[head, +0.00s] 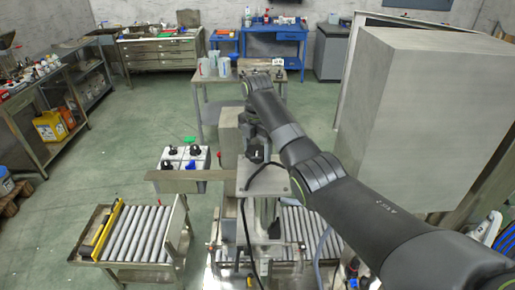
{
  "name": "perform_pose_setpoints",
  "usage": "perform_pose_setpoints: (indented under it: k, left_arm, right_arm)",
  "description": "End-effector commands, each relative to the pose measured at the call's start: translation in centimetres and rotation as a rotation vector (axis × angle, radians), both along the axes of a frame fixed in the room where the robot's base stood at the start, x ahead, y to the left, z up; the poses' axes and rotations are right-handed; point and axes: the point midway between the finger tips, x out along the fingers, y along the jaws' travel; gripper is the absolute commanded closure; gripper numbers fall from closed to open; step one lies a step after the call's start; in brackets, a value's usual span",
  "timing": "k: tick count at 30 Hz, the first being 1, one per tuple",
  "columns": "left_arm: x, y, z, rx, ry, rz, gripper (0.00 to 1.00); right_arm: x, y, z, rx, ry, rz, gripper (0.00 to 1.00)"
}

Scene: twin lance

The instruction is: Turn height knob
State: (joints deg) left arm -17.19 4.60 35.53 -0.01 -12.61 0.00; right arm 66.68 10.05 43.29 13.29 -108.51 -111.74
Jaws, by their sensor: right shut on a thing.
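My right arm reaches in from the lower right to the middle of the head view and bends down at its wrist. Its gripper (257,142) is over the top of the grey machine column (262,180), shut on a small dark part there that looks like a knob (256,155). The fingertips are small and partly hidden by the wrist. A light control box (184,160) with black knobs, a blue knob and a green button stands left of the column. My left gripper is not in view.
A roller conveyor (135,232) with a yellow bar is at lower left, and more rollers (296,228) pass by the machine. A large grey cabinet (425,110) fills the right. A table (212,95) with jugs stands behind. Green floor is open at left.

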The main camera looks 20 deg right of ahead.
Motion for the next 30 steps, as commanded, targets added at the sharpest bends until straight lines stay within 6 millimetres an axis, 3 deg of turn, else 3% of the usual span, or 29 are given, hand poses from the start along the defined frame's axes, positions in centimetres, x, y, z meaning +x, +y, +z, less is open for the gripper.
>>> perform_pose_setpoints:
  k: [12, 30]
  left_arm:
    - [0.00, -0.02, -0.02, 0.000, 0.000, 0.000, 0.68]
    - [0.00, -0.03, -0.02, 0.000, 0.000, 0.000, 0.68]
  right_arm:
    - [-0.03, 0.12, -0.10, 0.002, 0.000, 0.248, 0.59]
    - [-0.09, 0.09, -0.19, 0.002, 0.002, 0.305, 0.59]
